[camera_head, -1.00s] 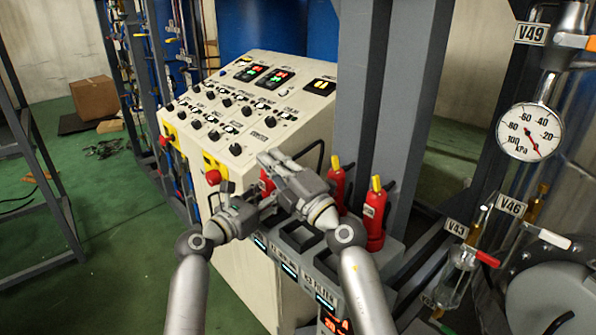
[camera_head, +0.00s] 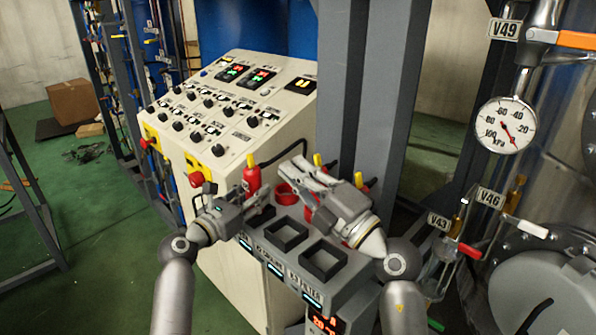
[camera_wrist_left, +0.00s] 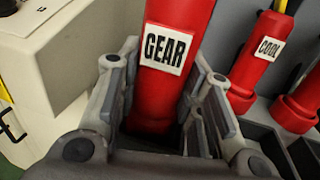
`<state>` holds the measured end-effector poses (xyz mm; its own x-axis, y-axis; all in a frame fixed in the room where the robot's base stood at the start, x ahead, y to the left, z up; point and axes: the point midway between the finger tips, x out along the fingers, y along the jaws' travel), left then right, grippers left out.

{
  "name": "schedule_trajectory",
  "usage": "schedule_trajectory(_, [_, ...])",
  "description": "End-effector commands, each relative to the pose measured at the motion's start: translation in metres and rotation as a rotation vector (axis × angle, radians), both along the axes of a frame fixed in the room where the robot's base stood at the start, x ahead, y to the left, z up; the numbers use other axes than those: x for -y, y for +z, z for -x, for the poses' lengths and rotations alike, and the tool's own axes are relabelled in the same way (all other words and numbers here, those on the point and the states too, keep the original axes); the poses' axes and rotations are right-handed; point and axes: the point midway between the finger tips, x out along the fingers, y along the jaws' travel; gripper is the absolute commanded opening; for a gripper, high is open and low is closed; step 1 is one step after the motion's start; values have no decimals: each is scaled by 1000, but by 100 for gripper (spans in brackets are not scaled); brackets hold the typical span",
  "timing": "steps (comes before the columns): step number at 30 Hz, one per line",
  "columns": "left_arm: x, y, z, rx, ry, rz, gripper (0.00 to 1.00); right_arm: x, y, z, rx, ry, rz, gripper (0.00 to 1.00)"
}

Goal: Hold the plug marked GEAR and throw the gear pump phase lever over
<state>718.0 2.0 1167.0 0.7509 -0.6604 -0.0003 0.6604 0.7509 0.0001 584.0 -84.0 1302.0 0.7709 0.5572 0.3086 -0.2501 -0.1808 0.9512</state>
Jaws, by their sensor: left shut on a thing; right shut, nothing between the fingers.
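The red plug marked GEAR (camera_wrist_left: 168,45) stands upright between the fingers of my left gripper (camera_wrist_left: 160,80) in the left wrist view. Its lower end is hidden down between the fingers. In the head view the same red plug (camera_head: 252,180) has a yellow top and rises above my left gripper (camera_head: 247,204), which is shut on it at the left end of the socket row. My right gripper (camera_head: 288,172) is shut and empty, pointing up-left above the row, right of the GEAR plug. I cannot make out the gear pump phase lever.
A plug marked COOL (camera_wrist_left: 264,48) stands to the right. The grey socket rack (camera_head: 262,252) has open square sockets. The cream console (camera_head: 222,150), with knobs and a red button (camera_head: 196,180), stands at left. A grey column (camera_head: 362,90) rises behind the right gripper.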

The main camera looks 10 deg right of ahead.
Motion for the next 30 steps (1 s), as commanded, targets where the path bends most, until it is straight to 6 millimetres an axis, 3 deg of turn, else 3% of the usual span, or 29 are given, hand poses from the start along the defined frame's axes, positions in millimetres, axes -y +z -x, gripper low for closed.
schedule_trajectory(11, [0,-1,0,-1,-1,-1,0,0,0,0,0,0,0,0])
schedule_trajectory(12, [0,-1,0,-1,-1,-1,39,0,0,0,0,0,0,0])
schedule_trajectory(17, [0,-1,0,-1,0,-1,59,0,0,0,0,0,0,0])
schedule_trajectory(30, [-4,0,4,0,1,0,59,0,0,0,0,0,0,0])
